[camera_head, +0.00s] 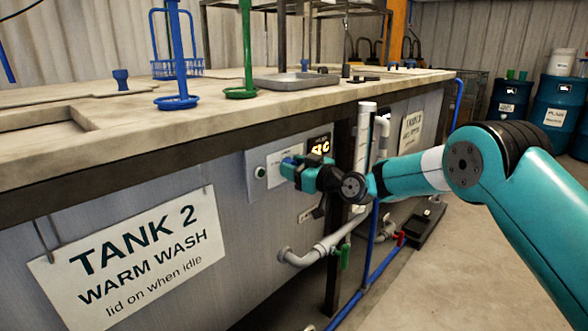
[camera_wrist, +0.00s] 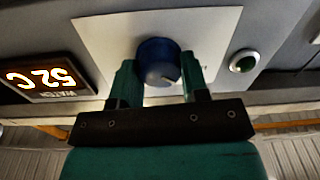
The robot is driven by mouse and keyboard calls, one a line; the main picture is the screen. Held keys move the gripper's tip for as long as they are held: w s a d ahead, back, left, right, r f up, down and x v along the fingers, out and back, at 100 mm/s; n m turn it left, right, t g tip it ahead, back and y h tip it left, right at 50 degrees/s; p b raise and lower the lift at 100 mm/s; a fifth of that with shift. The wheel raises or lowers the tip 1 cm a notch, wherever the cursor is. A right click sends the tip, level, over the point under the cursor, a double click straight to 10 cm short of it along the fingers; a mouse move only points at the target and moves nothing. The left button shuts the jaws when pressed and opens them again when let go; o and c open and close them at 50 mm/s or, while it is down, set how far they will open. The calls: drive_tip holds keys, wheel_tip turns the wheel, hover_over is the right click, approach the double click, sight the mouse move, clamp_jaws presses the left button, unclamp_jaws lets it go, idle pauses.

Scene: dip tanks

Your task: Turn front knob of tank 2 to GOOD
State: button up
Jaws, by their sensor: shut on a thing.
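The front knob (camera_wrist: 158,62) of tank 2 is a round blue knob on a light metal plate, with a pale pointer mark low on its right side in the wrist view. My gripper (camera_wrist: 160,80) is shut on the knob, one finger on each side. In the head view my gripper (camera_head: 290,170) reaches the plate on the tank front and mostly hides the knob. The knob's printed labels, including GOOD, cannot be read. The hanging sign (camera_head: 135,250) reads TANK 2 WARM WASH.
A lit display (camera_wrist: 45,80) reading 52 C sits beside the plate. A green button (camera_wrist: 243,61) is on its other side. Pipes (camera_head: 325,245) with a green valve handle run below my arm. The floor (camera_head: 440,285) at right is clear.

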drive_tip(key=m+p, duration=0.1)
drive_tip(key=m, duration=0.6)
drive_tip(key=m+p, duration=0.2)
drive_tip(key=m, duration=0.6)
drive_tip(key=m+t+p, duration=0.1)
drive_tip(key=m+p, duration=0.1)
drive_tip(key=m, duration=0.6)
drive_tip(key=shift+w+d+f, duration=0.1)
drive_tip(key=shift+f, duration=0.25)
drive_tip(key=o, duration=0.9)
drive_tip(key=shift+d, duration=0.15)
